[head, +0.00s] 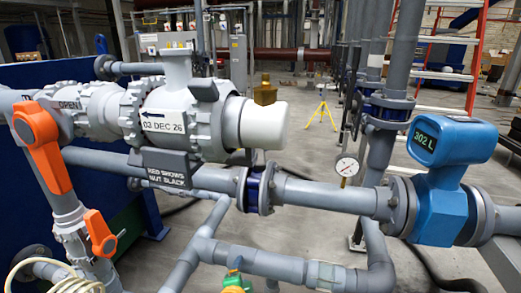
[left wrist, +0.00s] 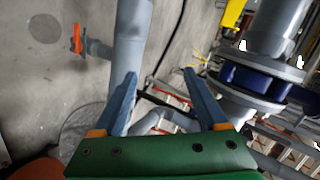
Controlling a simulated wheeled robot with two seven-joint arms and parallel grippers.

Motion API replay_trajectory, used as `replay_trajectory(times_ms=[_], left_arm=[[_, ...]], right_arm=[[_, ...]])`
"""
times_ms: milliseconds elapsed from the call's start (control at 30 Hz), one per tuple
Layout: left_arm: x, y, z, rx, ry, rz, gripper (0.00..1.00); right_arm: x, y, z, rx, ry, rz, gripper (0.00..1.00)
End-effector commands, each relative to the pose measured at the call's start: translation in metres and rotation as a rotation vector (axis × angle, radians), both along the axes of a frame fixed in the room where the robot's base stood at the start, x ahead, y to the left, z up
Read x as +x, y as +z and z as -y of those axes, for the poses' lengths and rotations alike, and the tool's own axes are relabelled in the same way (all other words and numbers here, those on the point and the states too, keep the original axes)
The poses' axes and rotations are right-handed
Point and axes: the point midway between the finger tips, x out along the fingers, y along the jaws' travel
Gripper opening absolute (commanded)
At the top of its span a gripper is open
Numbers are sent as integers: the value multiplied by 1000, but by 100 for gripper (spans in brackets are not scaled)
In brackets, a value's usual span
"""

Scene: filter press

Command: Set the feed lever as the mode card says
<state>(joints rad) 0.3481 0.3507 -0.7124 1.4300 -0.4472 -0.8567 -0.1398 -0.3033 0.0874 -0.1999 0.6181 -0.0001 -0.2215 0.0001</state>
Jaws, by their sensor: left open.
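A large orange lever (head: 45,148) hangs tilted across a grey pipe at the left of the head view, beside a body marked OPEN. A smaller orange lever (head: 100,233) sits on a pipe fitting below it. An orange handle (left wrist: 77,38) also shows at upper left in the left wrist view; I cannot tell which lever it is. My left gripper (head: 236,270) is low in the head view, right of both levers and apart from them. In the wrist view its blue fingers (left wrist: 160,75) are spread and empty. No card readable as the mode card shows. My right gripper is not in view.
Grey pipes (head: 310,194) cross in front of me. A blue meter (head: 440,195) shows 302 L. A gauge (head: 347,167) stands left of it. A cream hose (head: 50,265) coils at lower left.

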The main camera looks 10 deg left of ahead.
Motion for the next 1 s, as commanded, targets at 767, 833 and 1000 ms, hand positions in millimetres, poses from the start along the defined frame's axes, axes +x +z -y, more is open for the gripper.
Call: replay_trajectory(times_ms=[767, 833, 1000], left_arm=[[77, 309, 29, 371, -65, 669, 75], [87, 310, 28, 370, -67, 669, 75], [95, 313, 27, 367, -69, 666, 75]], right_arm=[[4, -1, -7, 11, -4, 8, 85], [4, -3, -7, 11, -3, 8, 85], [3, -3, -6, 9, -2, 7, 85]])
